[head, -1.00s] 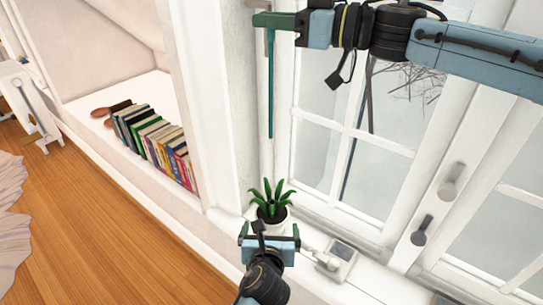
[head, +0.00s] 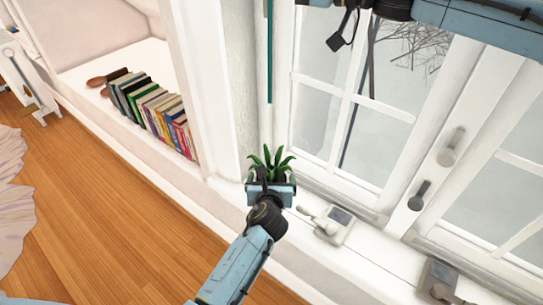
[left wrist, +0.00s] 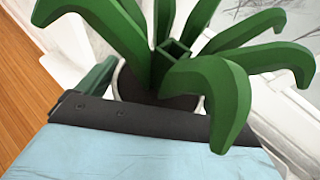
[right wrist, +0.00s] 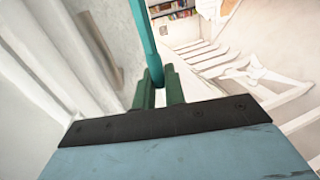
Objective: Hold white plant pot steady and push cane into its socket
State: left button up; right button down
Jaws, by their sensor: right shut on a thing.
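The white plant pot (left wrist: 117,78) is in the left wrist view, with dark soil and thick green leaves (left wrist: 235,85). A small square green socket (left wrist: 173,50) stands up among the leaves. In the head view the plant (head: 268,157) is on the sill, its pot mostly hidden by my left gripper (head: 270,184). One left finger is beside the pot's left side; the other is hidden by leaves. The teal cane (head: 269,55) hangs upright above the plant, its lower end above the leaves. My right gripper (right wrist: 160,92) is shut on the cane (right wrist: 147,40), above the head view's top edge.
The window (head: 365,110) and its handles (head: 450,150) are right of the cane. A small white-and-grey device (head: 335,224) is on the sill right of the pot. A row of books (head: 150,110) lies in the alcove to the left, beyond a white wall edge (head: 195,90).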

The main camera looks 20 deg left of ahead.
aim_at(270, 47)
pick_arm(q)
jog(key=c, duration=1.1)
jog(key=shift+o, duration=0.2)
pick_arm(e)
notch_tip(270, 47, down, 13)
jog(key=m+t, duration=0.2)
jog(key=t, duration=0.1)
jog(key=shift+d+t+h, duration=0.1)
jog(key=shift+t+h, duration=0.2)
jog(key=shift+h, duration=0.1)
